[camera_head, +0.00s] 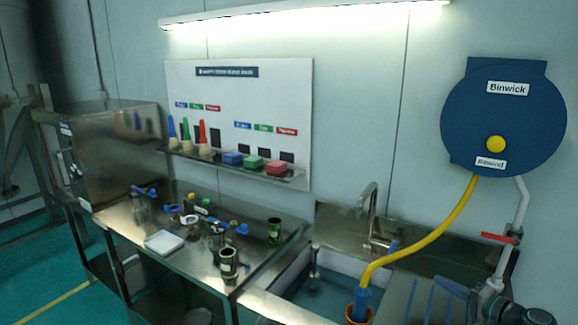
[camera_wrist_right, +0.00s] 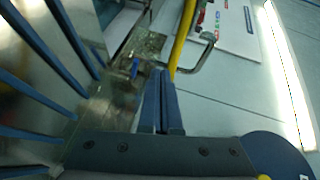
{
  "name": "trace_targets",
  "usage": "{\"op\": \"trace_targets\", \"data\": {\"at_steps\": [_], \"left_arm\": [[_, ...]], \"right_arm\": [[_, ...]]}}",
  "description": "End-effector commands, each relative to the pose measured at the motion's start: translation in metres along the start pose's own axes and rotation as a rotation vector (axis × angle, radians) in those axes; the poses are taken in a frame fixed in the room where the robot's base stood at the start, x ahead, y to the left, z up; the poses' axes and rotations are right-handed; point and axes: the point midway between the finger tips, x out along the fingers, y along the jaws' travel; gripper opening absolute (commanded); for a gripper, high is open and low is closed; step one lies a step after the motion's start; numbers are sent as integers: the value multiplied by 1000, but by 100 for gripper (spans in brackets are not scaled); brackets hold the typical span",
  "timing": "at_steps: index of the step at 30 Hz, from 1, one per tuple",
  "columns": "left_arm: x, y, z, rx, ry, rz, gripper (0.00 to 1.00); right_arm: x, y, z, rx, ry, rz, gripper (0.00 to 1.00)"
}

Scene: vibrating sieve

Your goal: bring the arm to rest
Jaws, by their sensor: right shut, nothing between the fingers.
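My right gripper (camera_wrist_right: 163,76) shows in the right wrist view with its two dark blue fingers closed together and nothing between them. It is in the air near the sink side of the room, with the steel tap (camera_wrist_right: 204,50) and the yellow hose (camera_wrist_right: 181,38) beyond its tips. In the head view, dark rounded parts are cut off at the lower right corner, and I cannot make out fingers there. My left gripper is in neither view.
Blue rack bars (camera_wrist_right: 38,38) stand close at the left of the wrist view. A blue hose reel (camera_head: 515,120) hangs on the wall, its yellow hose (camera_head: 425,235) running down to an orange holder (camera_head: 358,315). Left of the sink (camera_head: 318,292), a steel table (camera_head: 120,215) holds several small items.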

Motion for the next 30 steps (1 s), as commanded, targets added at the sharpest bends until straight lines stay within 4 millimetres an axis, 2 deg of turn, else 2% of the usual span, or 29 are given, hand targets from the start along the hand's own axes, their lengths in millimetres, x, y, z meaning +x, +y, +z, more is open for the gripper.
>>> {"op": "trace_targets", "data": {"at_steps": [8, 14, 17, 22, 27, 30], "left_arm": [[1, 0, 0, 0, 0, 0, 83], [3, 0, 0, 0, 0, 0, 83], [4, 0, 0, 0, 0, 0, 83], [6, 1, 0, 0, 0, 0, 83], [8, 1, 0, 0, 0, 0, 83], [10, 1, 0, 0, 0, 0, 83]], "right_arm": [[30, 10, 42, -41, -104, 78, 0], [62, 24, 98, -103, -241, 185, 0], [80, 35, 139, -154, -337, 263, 0], [101, 62, 226, -289, -547, 445, 0], [102, 88, 302, -456, -736, 633, 0], [95, 102, 339, -567, -829, 744, 0]]}}
